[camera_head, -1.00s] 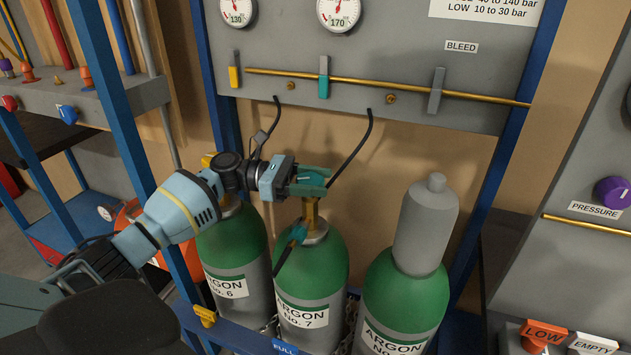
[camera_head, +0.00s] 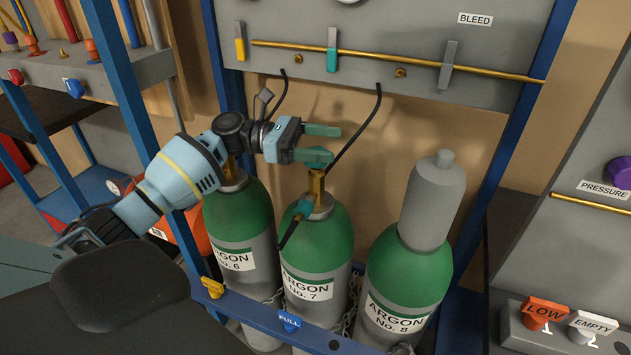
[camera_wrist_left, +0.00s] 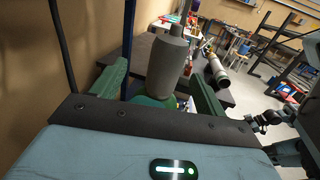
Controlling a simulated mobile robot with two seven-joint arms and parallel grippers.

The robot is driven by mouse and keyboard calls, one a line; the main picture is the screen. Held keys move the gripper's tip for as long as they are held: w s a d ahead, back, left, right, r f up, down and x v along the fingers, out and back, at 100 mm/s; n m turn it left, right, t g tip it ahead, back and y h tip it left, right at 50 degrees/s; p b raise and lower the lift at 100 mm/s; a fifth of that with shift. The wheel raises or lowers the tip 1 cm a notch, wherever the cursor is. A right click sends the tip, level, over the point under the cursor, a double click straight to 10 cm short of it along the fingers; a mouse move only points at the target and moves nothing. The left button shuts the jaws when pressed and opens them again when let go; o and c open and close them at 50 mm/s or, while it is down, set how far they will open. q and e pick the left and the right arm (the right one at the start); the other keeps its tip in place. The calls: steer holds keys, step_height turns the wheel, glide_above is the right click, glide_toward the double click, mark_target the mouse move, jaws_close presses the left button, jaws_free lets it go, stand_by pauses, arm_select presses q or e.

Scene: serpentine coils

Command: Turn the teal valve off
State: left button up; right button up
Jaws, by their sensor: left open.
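The teal valve (camera_head: 316,157) appears atop the brass neck of the green ARGON No. 7 cylinder (camera_head: 318,240), and its teal hose fitting (camera_head: 304,207) hangs at the left. A teal lever (camera_head: 332,60) also stands upright on the grey panel's brass pipe. My left gripper (camera_head: 322,143) is open at the top of No. 7, its green fingers pointing right. The lower finger overlaps the valve, so contact cannot be told. My right gripper is out of view.
ARGON No. 6 (camera_head: 240,220) stands left and ARGON No. 8 (camera_head: 405,280), with a grey cap (camera_head: 432,200), stands right. A black hose (camera_head: 352,140) passes close to the fingers. A blue rail (camera_head: 255,314) runs in front, and blue posts flank the cylinders.

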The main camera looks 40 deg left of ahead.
arm_select(q)
steer(key=s+d+r+p, duration=0.1)
steer(key=s+d, duration=0.6)
steer(key=s, duration=0.6)
steer(key=shift+d+r, duration=0.2)
steer(key=shift+d, duration=0.15)
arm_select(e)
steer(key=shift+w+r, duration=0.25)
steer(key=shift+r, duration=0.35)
arm_select(q)
steer(key=shift+w, duration=0.1)
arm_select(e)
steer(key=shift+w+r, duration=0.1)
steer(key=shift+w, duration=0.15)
